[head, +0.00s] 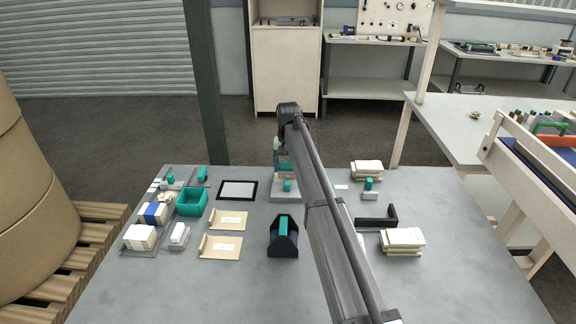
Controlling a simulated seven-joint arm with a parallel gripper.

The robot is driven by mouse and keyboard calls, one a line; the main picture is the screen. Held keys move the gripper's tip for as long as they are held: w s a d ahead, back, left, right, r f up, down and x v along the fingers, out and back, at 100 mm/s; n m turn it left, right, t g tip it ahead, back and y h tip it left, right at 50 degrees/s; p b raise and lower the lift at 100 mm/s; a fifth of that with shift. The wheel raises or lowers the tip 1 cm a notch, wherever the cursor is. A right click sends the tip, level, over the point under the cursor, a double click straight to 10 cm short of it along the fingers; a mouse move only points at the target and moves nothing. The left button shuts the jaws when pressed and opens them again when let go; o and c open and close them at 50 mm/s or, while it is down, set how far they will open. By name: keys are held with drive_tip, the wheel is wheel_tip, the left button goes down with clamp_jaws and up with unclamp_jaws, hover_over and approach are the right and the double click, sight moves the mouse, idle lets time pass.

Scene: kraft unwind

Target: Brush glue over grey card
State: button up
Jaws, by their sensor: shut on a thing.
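A pale grey card (238,190) lies flat inside a black border at the back left of the table. My gripper (281,160) is right of it, at the back middle of the table, and is partly hidden by my own arm. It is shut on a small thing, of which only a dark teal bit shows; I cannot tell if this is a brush. Just below stands a grey block with a green top (287,185), partly covered by the arm. I cannot make out glue on the card.
Left are a green open bin (192,203), white stacks (140,237) and two tan sheets (228,220). A black holder with a green bar (283,238) stands in front. Right are a black L-shaped piece (378,220) and cream stacks (403,241). The front table is clear.

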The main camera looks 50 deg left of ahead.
sight(289, 164)
drive_tip(key=shift+f, duration=0.6)
idle(1.4)
drive_tip(key=shift+r, duration=2.6)
drive_tip(key=shift+d, duration=0.1)
drive_tip(key=w+d+m, duration=0.1)
drive_tip(key=w+d, duration=0.4)
drive_tip(key=d, duration=1)
drive_tip(key=w+d+r+m, duration=0.15)
drive_tip(key=w+d, duration=0.45)
drive_tip(key=d, duration=0.9)
drive_tip(key=w+d+m, duration=0.2)
drive_tip(key=w+d, duration=0.3)
drive_tip(key=d, duration=1)
drive_tip(key=s+d+m, duration=0.2)
drive_tip(key=s+d, duration=0.2)
drive_tip(key=d, duration=1.5)
drive_tip(key=s+d+f+m, duration=0.1)
drive_tip(key=s+d, duration=0.4)
drive_tip(key=d, duration=1.4)
drive_tip(key=shift+s+d+m, duration=0.3)
drive_tip(key=shift+m, duration=0.45)
